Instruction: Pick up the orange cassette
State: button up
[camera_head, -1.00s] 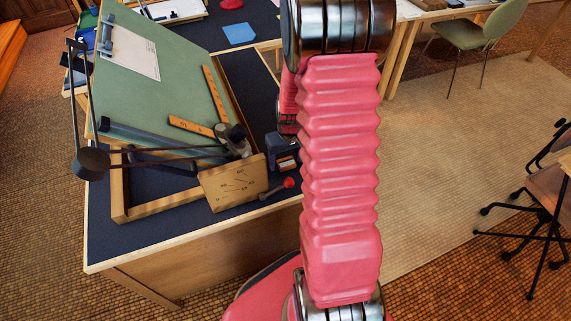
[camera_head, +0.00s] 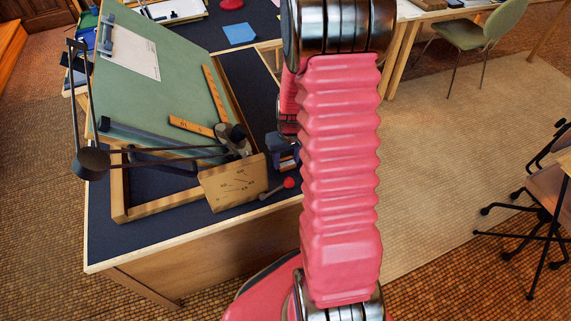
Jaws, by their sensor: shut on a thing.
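I cannot make out an orange cassette in the head view. My own pink arm (camera_head: 340,180) stands upright across the middle of the picture and covers the right part of the near desk. A small piece of my arm's far section shows at its left edge, above a dark blue object (camera_head: 284,152). My gripper and whatever it holds are hidden behind the arm.
The near desk (camera_head: 150,240) carries a tilted green drafting board (camera_head: 160,90), a lamp with a black head (camera_head: 91,163), a wooden block (camera_head: 233,183) and a red-knobbed tool (camera_head: 289,183). A green chair (camera_head: 470,33) stands back right.

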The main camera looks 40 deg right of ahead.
aim_at(287, 163)
jog(key=shift+r, duration=0.1)
jog(key=shift+c, duration=0.2)
notch_tip(287, 163, up, 10)
dwell(0.6)
jog(key=shift+s, duration=0.1)
dwell(0.5)
